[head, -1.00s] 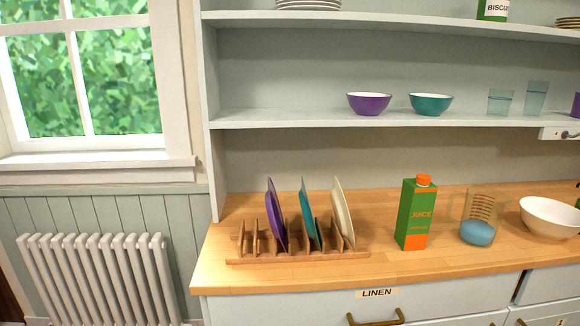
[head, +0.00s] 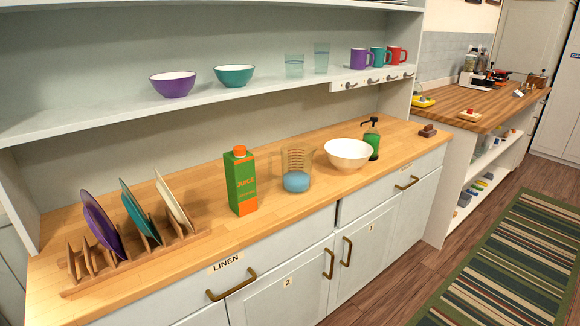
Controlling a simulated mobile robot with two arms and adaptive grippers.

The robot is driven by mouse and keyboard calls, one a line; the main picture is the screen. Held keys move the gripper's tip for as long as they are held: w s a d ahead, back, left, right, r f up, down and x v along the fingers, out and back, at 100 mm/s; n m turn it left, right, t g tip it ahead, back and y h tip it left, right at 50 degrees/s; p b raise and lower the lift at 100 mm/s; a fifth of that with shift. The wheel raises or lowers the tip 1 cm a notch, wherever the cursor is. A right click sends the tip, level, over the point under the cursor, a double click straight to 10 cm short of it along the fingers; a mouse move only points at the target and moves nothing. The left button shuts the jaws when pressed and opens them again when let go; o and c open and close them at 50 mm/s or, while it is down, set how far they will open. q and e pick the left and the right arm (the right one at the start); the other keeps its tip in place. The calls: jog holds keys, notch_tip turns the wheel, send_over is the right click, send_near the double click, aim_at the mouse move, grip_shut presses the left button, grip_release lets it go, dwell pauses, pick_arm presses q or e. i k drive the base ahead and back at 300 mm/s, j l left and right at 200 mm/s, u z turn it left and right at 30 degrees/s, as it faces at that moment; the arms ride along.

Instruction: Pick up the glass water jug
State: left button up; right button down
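The glass water jug (head: 296,169) stands upright on the wooden counter (head: 300,204). It is clear, with red measuring marks on its side and blue water in its lower part. It stands between the green and orange juice carton (head: 241,181) on its left and a white bowl (head: 348,154) on its right. A clear gap separates it from the carton; the bowl is close beside it. Neither of my grippers shows in the head view.
A wooden rack (head: 150,255) with several plates stands at the left. A soap dispenser (head: 372,138) is behind the bowl. A shelf (head: 110,122) with bowls, glasses and mugs overhangs the counter's back. Floor (head: 400,275) and a striped rug (head: 510,262) lie to the right.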

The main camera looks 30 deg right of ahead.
aim_at(296, 158)
jog(key=z, duration=1.5)
